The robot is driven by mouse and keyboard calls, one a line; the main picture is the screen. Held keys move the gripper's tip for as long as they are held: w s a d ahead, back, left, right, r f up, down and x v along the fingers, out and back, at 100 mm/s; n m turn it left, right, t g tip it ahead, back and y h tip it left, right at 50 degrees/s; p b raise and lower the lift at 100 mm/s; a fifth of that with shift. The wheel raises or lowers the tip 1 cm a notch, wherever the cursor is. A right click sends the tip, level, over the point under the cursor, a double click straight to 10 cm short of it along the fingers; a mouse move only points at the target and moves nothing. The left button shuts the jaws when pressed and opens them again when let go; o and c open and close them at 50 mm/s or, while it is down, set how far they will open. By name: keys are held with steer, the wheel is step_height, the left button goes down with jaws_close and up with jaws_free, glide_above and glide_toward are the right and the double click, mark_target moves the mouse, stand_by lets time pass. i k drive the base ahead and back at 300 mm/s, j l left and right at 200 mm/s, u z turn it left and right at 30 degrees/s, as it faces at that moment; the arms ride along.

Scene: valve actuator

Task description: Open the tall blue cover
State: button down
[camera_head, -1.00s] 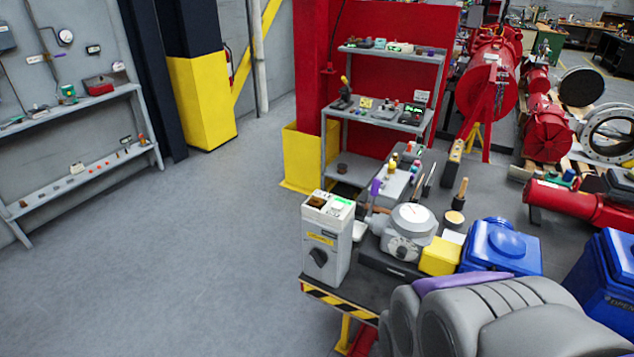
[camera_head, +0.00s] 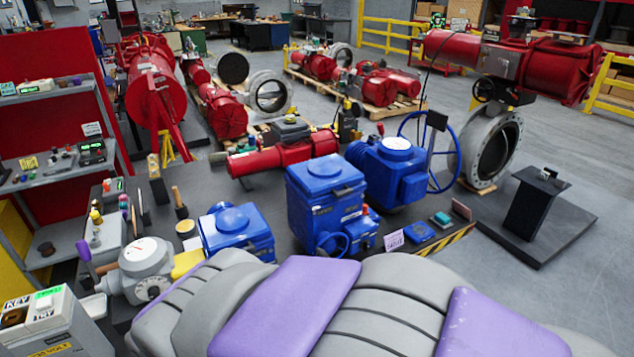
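The tall blue cover (camera_head: 322,190) is a boxy blue housing with a lid-like top, standing upright near the middle of the dark workbench (camera_head: 285,240). A round blue part sits low on its front. Its top looks closed. A shorter blue unit with a round top (camera_head: 236,228) stands to its left. A larger blue actuator with a white round top (camera_head: 393,165) stands behind it to the right. My grey and purple body parts fill the bottom foreground. My gripper does not show in this view.
A grey gauge unit (camera_head: 146,268) and a yellow block (camera_head: 187,262) stand at the left of the bench. A red cylinder (camera_head: 285,155) lies behind the tall cover. A blue handwheel (camera_head: 445,150) stands at the right. Grey floor (camera_head: 560,280) at the right is open beyond a black stand (camera_head: 536,205).

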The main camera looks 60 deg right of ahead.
mark_target(316, 180)
steer(key=z, duration=2.05)
